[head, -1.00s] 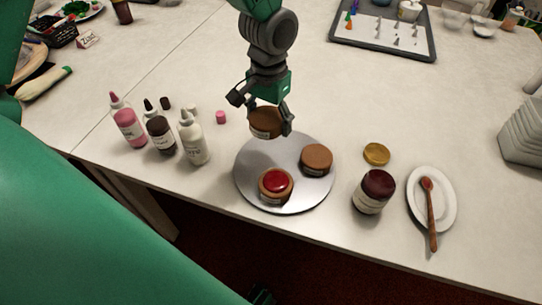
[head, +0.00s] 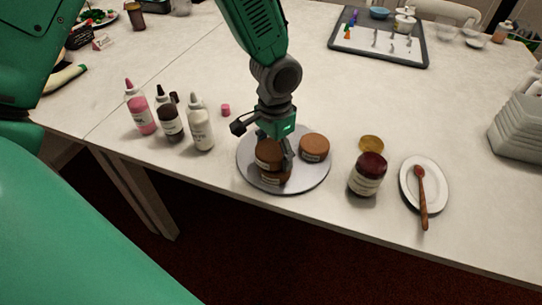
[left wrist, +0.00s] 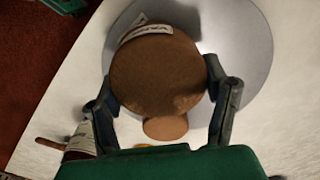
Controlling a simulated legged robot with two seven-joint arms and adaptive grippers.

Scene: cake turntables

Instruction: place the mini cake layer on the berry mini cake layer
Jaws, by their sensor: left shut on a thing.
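My left gripper (head: 276,152) is shut on a brown mini cake layer (head: 268,152); the left wrist view shows this layer (left wrist: 155,75) between the two fingers. The held layer is over the berry mini cake layer (head: 275,178), whose lower side shows beneath it on the grey turntable (head: 318,174). The berry top is hidden, and I cannot tell whether the two layers touch. Another brown cake layer (head: 314,147) sits at the turntable's right; it also shows in the left wrist view (left wrist: 165,128). My right gripper is not in view.
A dark red jar (head: 367,175), a gold lid (head: 371,144) and a white plate (head: 408,182) with a wooden spoon (head: 421,195) stand to the right. Several squeeze bottles (head: 201,128) stand to the left. The table's front edge is close to the turntable.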

